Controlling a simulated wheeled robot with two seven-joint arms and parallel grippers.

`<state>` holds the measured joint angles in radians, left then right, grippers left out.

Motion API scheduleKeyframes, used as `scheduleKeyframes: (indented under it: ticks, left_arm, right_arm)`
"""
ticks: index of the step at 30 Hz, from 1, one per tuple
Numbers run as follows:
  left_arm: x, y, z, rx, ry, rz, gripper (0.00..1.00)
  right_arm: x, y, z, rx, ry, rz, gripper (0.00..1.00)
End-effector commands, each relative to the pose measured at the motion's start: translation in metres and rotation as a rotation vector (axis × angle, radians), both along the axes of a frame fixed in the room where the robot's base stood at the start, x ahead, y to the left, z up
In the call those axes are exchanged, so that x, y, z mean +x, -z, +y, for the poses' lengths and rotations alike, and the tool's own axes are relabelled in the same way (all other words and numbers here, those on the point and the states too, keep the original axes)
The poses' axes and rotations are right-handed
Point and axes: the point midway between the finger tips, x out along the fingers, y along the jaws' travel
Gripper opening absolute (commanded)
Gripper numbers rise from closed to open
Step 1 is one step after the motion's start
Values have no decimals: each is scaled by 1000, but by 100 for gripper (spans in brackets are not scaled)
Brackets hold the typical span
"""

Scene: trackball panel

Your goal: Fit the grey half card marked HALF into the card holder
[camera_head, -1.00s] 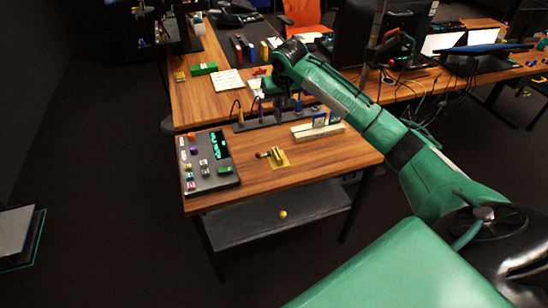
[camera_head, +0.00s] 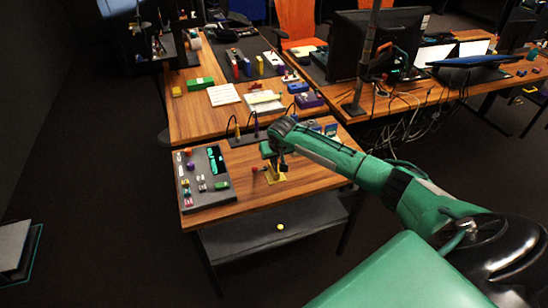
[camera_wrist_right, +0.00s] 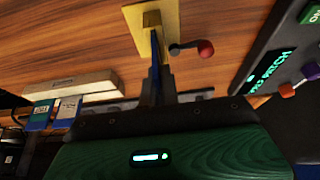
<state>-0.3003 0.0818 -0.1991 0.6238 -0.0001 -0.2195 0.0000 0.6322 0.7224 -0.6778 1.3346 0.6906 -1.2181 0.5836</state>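The card holder seems to be the yellow slotted block on a yellow plate (camera_head: 270,178) on the near table; the wrist view shows it at the top (camera_wrist_right: 142,42). My right gripper (camera_head: 281,168) is just above it, pointing down. In the wrist view the fingers (camera_wrist_right: 160,85) are close together around a thin, dark, bluish card-like piece seen edge-on. Its tip is at the yellow block; I cannot tell whether it is in the slot. The word HALF is not readable anywhere. My left gripper is out of view.
A lever with a red knob (camera_wrist_right: 205,48) sticks out beside the yellow block. A pale wooden rack (camera_wrist_right: 85,87) with two blue-and-white cards (camera_wrist_right: 68,108) stands nearby. The dark button panel (camera_head: 206,185) lies left. Hooked cables (camera_head: 250,128) stand behind.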

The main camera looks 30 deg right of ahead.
Motion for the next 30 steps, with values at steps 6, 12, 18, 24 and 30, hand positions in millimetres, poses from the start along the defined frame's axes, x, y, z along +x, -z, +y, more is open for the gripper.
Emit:
scheduleKeyframes:
  ticks: [6, 12, 18, 24, 30]
  left_arm:
    - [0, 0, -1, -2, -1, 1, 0]
    - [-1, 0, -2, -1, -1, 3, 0]
    - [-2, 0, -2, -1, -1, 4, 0]
    - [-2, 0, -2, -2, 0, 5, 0]
    - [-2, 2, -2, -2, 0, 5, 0]
  right_arm:
    - [0, 2, 0, 1, 0, -1, 0]
    - [0, 4, 0, 1, 1, 0, 11]
    - [0, 4, 0, 1, 0, 0, 24]
    - [0, 2, 0, 0, 0, -2, 24]
    - [-7, -19, 2, 1, -1, -2, 24]
